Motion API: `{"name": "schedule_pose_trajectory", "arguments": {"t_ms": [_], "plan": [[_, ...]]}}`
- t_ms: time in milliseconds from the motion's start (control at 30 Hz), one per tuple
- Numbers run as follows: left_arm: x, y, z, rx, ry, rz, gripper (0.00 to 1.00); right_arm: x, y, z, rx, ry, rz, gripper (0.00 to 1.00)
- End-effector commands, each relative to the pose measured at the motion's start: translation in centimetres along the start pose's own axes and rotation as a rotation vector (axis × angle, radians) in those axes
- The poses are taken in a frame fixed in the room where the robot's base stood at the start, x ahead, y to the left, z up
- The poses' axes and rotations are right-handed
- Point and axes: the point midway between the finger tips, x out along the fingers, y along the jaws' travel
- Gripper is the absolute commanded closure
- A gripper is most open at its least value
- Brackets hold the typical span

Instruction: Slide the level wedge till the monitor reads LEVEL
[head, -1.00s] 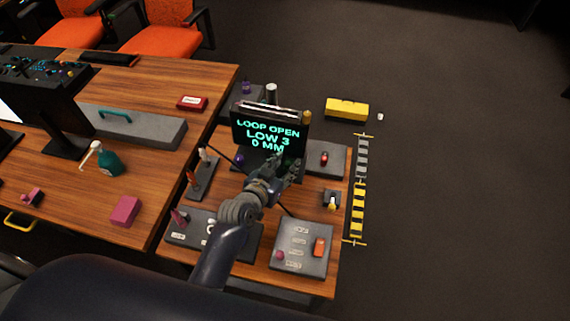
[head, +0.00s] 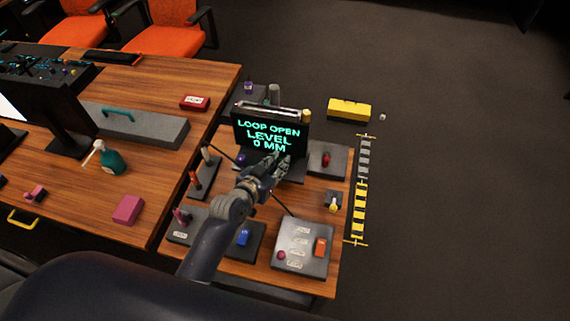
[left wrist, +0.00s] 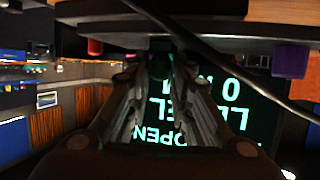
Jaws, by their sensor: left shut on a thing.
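The monitor (head: 270,129) stands on the small side table and reads LOOP OPEN, LEVEL, 0 MM in green letters. It also shows upside down in the left wrist view (left wrist: 205,110). My left gripper (head: 282,165) is just in front of the monitor's lower edge. In the left wrist view its fingers (left wrist: 162,72) close together on a small dark piece that they mostly cover. I cannot make out the wedge's shape; the gripper hides it in the head view. My right gripper is not in view.
Around the monitor are a red-knobbed panel (head: 326,162), a yellow-knobbed switch (head: 333,204), a blue switch (head: 243,237) and a panel with an orange rocker (head: 320,247). A dark cable passes close in the left wrist view (left wrist: 215,62). A larger desk (head: 150,84) adjoins at left.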

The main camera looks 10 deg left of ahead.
Motion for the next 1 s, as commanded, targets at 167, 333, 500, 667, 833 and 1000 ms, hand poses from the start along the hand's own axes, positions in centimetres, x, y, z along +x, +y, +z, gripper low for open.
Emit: {"name": "schedule_pose_trajectory", "arguments": {"t_ms": [167,333,500,667,833,1000], "plan": [[-0.1,-0.2,0.1,0.002,0.000,0.000,1.00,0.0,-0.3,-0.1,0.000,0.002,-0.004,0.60],[0.0,-0.2,0.1,0.002,-0.001,0.001,0.75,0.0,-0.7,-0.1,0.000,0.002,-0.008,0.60],[0.0,-0.2,0.1,0.001,-0.001,0.001,0.62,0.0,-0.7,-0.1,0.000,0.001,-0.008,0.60],[-0.1,-0.2,0.0,0.001,0.000,0.001,0.62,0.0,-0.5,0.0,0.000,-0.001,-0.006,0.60],[-0.7,-0.2,0.1,0.001,-0.001,0.000,0.62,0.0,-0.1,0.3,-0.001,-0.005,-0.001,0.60],[-3.3,-0.3,0.1,0.002,-0.002,0.000,0.62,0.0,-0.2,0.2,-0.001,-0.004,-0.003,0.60]]}}
